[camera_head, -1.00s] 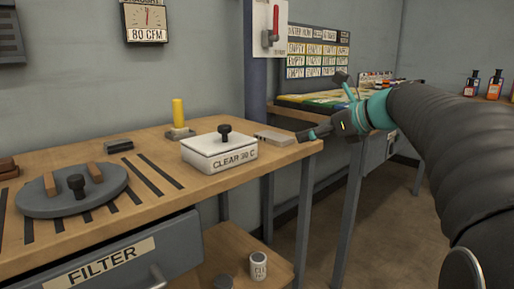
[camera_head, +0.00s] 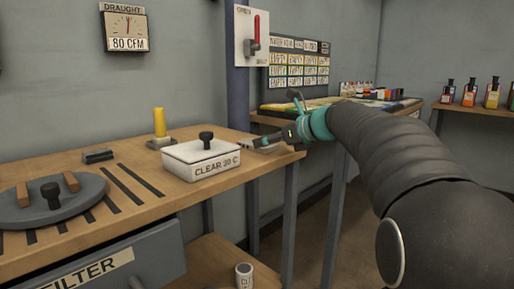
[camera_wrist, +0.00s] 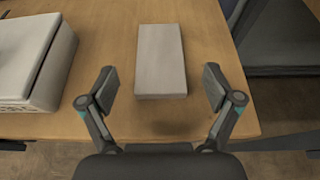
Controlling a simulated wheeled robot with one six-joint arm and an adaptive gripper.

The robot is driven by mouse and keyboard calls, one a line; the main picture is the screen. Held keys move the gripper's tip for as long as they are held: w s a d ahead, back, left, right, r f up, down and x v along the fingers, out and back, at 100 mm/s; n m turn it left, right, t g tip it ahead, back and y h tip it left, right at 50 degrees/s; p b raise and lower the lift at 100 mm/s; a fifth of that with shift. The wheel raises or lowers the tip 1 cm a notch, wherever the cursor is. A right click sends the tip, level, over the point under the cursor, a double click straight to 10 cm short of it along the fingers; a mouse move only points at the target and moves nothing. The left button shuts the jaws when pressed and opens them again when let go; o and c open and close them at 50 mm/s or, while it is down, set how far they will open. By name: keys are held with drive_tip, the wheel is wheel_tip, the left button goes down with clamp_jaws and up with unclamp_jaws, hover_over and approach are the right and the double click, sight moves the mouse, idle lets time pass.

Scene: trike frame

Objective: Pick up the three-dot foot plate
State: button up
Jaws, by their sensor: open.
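A flat pale grey rectangular plate (camera_wrist: 160,62) lies on the wooden bench top near its end. No dots can be made out on it, so I cannot confirm it is the three-dot foot plate. My gripper (camera_wrist: 160,84) is open and empty. In the wrist view its fingers stand apart to the left and right of the plate's near end, not touching it. In the head view my gripper (camera_head: 268,143) is at the bench's right end and largely hides the plate.
A white lidded box marked CLEAR (camera_head: 201,160) stands close left of the plate. A yellow post (camera_head: 160,123), a small dark block (camera_head: 98,155) and a round grey lid (camera_head: 48,203) are farther left. The bench edge is close to my gripper.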

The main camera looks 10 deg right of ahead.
sight(247, 143)
drive_tip(key=x, duration=0.4)
drive_tip(key=shift+b, duration=0.3)
drive_tip(key=c, duration=1.5)
drive_tip(key=shift+r, duration=0.1)
